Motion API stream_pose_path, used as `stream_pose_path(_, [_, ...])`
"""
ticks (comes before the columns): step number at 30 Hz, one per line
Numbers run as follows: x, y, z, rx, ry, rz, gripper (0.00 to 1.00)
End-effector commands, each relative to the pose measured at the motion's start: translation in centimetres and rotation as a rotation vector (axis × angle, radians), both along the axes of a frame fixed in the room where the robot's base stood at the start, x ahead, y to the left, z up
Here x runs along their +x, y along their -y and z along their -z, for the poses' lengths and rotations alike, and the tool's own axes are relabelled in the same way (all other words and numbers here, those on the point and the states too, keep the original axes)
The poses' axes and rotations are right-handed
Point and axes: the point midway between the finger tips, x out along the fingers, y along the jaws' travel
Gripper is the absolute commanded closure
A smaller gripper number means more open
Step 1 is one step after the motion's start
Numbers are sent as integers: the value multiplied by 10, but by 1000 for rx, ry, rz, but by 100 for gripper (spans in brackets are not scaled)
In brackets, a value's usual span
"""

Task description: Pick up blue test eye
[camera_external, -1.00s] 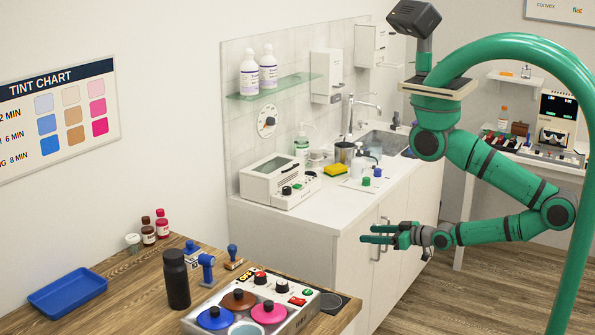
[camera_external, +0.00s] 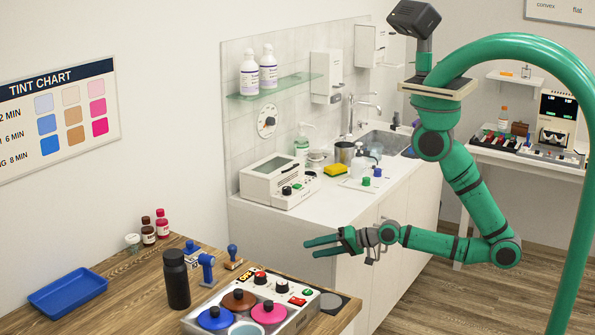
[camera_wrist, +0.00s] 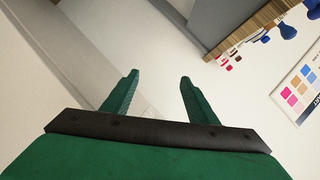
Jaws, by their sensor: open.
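No thing is clearly recognisable as the blue test eye. A small blue-topped piece (camera_external: 377,172) stands on a pale mat on the white counter, beside a green-topped one (camera_external: 366,181); it is too small to identify. Blue-handled pieces stand on the wooden table: a clamp-like one (camera_external: 206,264) and a stamp-like one (camera_external: 232,252). My gripper (camera_external: 309,248) is open and empty, in front of the counter cabinet and apart from all of these. In the wrist view its fingers (camera_wrist: 158,76) are spread with nothing between them; blue pieces (camera_wrist: 287,31) show at the top right.
The wooden table holds a blue tray (camera_external: 67,296), a black bottle (camera_external: 176,280) and a tint-pot unit (camera_external: 302,311) with coloured lids. The counter holds a white device (camera_external: 270,180) and a yellow sponge (camera_external: 335,170).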

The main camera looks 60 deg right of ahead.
Motion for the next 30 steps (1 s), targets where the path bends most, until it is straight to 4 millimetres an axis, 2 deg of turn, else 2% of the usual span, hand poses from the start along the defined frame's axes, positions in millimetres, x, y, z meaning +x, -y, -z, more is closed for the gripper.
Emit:
stream_pose_path(1, [17, -12, -8, 3, 21, -26, 47])
stream_pose_path(3, [36, -27, -17, 5, 39, -57, 47])
stream_pose_path(8, [75, -65, -40, 11, 78, -128, 47])
stream_pose_path(12, [106, -102, -68, 19, 113, -189, 47])
stream_pose_path(22, [159, -200, -152, 59, 176, -331, 47])
stream_pose_path(24, [167, -222, -165, 111, 140, -359, 47])
stream_pose_path(26, [173, -243, -169, 190, 63, -383, 47])
stream_pose_path(30, [177, -295, -168, 438, -243, -426, 47])
